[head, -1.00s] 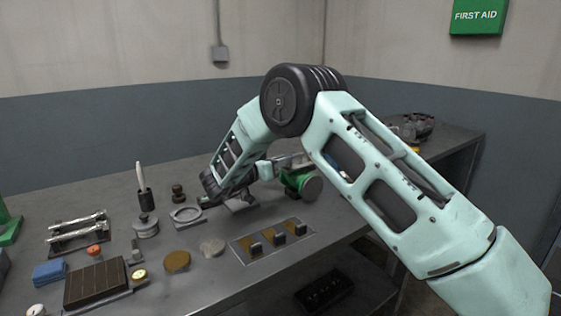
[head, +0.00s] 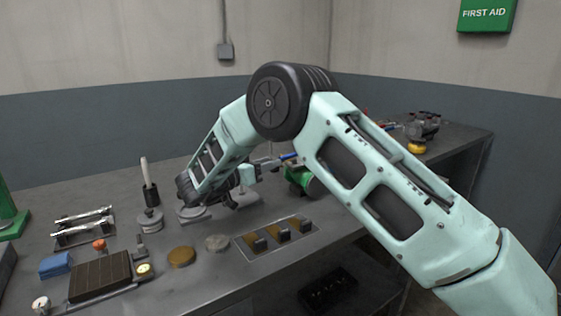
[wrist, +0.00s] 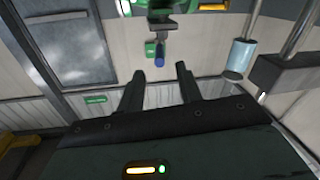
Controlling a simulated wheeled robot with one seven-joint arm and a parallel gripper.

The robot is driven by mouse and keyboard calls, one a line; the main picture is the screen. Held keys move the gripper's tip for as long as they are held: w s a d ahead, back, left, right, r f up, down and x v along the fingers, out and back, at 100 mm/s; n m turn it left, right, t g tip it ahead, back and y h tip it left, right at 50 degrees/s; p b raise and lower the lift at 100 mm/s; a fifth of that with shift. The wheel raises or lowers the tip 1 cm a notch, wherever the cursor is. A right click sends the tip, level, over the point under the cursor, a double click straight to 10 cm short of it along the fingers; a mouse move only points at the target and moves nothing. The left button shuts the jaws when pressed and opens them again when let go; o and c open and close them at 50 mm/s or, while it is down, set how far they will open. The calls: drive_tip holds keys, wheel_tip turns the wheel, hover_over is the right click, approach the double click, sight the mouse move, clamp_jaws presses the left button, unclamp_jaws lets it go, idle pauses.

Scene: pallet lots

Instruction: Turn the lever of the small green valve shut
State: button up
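The small green valve (head: 303,180) stands on the bench in the head view, partly hidden behind my arm. A blue-gripped lever (head: 289,156) shows above it, beside the tips of my gripper (head: 274,163). In the wrist view a blue lever end (wrist: 160,61) lies ahead of my gripper (wrist: 156,80), roughly in line with the gap between the fingers. The two fingers are apart with nothing seen between them. Whether a finger touches the lever cannot be told.
A panel with several dark switches (head: 262,245) lies in front of the valve. A brown disc (head: 181,257), a grey disc (head: 217,243) and a dark ribbed block (head: 100,277) lie to the left. A yellow-based device (head: 417,148) stands at the back right.

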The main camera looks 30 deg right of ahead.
drive_tip(key=v, duration=1)
drive_tip(key=shift+b, duration=0.35)
